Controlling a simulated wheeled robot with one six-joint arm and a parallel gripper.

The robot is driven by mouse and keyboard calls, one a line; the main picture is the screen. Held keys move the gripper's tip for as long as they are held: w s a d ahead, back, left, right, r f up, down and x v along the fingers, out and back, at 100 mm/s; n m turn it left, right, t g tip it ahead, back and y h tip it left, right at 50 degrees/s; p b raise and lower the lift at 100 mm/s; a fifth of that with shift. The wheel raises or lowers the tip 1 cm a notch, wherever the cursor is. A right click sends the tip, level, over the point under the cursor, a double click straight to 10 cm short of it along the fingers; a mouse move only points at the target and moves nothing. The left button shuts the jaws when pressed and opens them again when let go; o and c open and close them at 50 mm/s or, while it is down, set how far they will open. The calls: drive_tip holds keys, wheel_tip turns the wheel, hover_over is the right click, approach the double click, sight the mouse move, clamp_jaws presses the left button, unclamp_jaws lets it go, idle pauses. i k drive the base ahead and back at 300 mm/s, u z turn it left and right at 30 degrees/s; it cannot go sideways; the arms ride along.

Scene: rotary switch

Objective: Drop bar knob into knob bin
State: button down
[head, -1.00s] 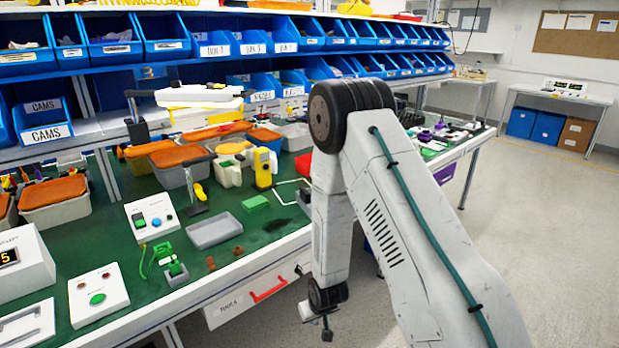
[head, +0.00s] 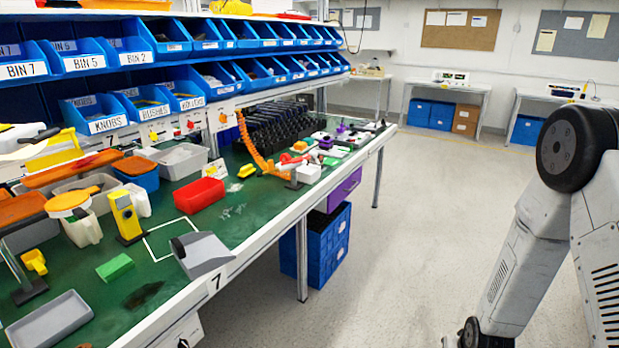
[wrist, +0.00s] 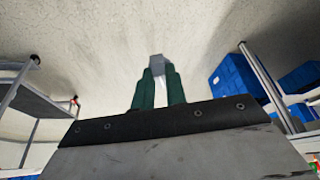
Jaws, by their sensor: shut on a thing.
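My gripper (wrist: 157,78) shows in the wrist view with its green fingers close together. It is shut on a small grey piece, the bar knob (wrist: 156,61), whose end sticks out past the fingertips. The rest of the knob is hidden between the fingers. Pale floor lies beyond it. In the head view the blue knob bin (head: 97,112), labelled KNOBS, stands on the lower shelf row at the left. My arm is at the far right of that view, over the floor and well apart from the bin; the gripper is out of that frame.
The green workbench (head: 255,215) holds a red tray (head: 199,195), a grey scoop-shaped holder (head: 202,252) at the front edge and a yellow device (head: 126,217). Blue crates (head: 322,245) stand under the bench. The floor (head: 400,230) between bench and arm is clear.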

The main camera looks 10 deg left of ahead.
sight(102, 123)
drive_tip(key=z, duration=0.65)
drive_tip(key=i, duration=1.65)
drive_tip(key=u, duration=2.85)
